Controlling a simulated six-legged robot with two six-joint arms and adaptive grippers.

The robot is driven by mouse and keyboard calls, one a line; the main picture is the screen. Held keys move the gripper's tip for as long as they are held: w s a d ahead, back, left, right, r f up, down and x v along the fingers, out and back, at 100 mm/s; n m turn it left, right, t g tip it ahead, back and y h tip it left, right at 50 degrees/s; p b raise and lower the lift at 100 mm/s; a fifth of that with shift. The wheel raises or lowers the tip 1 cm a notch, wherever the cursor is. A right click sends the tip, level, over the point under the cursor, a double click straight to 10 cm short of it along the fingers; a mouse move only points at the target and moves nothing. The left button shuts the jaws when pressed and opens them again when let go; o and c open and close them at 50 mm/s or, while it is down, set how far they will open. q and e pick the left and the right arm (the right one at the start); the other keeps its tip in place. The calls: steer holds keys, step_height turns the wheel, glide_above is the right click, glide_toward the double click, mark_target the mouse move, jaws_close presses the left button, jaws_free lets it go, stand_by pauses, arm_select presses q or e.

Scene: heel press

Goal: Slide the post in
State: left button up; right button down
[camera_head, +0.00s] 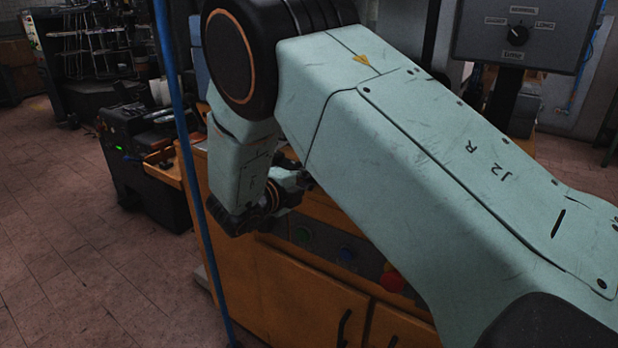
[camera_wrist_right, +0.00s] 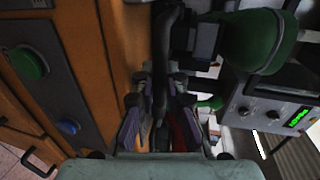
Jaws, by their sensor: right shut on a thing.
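My right gripper (camera_wrist_right: 160,115) shows in the right wrist view, with its two fingers closed around a dark bar (camera_wrist_right: 166,75). The bar runs up from between the fingertips towards a black block (camera_wrist_right: 203,42) that has a rounded green form (camera_wrist_right: 262,42) beside it. I cannot tell whether the bar touches the block, or for sure that it is the post. My left gripper is in neither view.
An orange wooden cabinet (camera_head: 300,290) stands below my arm, with green, blue and red buttons (camera_head: 392,282). A grey control box with a green display (camera_wrist_right: 272,113) is at the right of the wrist view. A blue pole (camera_head: 190,170) stands left. Tiled floor (camera_head: 90,250) is open at left.

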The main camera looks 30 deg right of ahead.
steer(key=shift+w+d, duration=0.1)
steer(key=x, duration=0.2)
steer(key=r+x, duration=0.1)
steer(key=x, duration=0.2)
steer(key=b+x, duration=0.1)
steer(key=x, duration=0.1)
steer(key=shift+w+d+r, duration=0.2)
steer(key=shift+d+r, duration=0.05)
steer(key=shift+d, duration=0.1)
steer(key=shift+r, duration=0.15)
steer(key=shift+w+d, duration=0.1)
steer(key=shift+d, duration=0.05)
steer(key=c, duration=1.8)
jaws_free()
steer(key=shift+o, duration=0.7)
steer(key=v, duration=1.2)
